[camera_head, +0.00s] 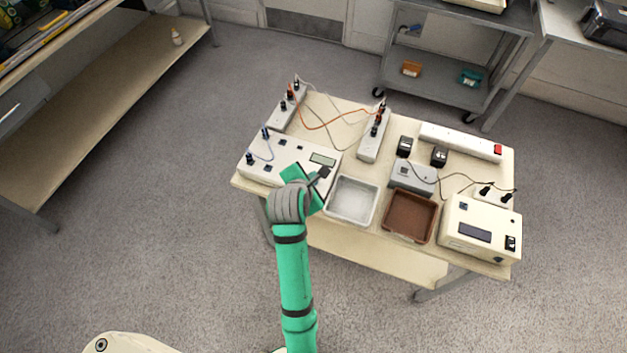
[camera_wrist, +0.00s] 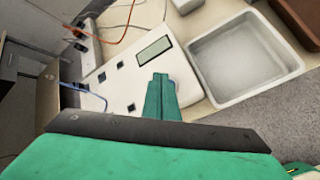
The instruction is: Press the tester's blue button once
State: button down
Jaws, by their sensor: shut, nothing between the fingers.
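The white box with a grey-green display (camera_head: 322,159) lies at the left front of the table, with several dark blue squares on its top; it fills the middle of the wrist view (camera_wrist: 115,85). My gripper (camera_head: 322,175) is shut and empty over its right front part. In the wrist view the green fingers (camera_wrist: 160,80) are together, just below the display. A small pale bluish patch shows beside their right edge, mostly hidden; I cannot tell whether it is a button or whether the fingers touch it. Another cream box (camera_head: 480,228) at the right has a small blue square and a dark screen.
A pale grey tray (camera_head: 334,211) stands right of my gripper, then a brown tray (camera_head: 389,231). Power strips (camera_head: 361,154) with orange and dark cables stand behind. A grey box (camera_head: 413,185) and black adapters are at the middle. The floor around the table is clear.

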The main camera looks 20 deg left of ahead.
jog(key=shift+f, duration=0.25)
jog(key=shift+f, duration=0.4)
dwell(0.8)
jog(key=shift+r, duration=0.85)
jog(key=shift+r, duration=2.5)
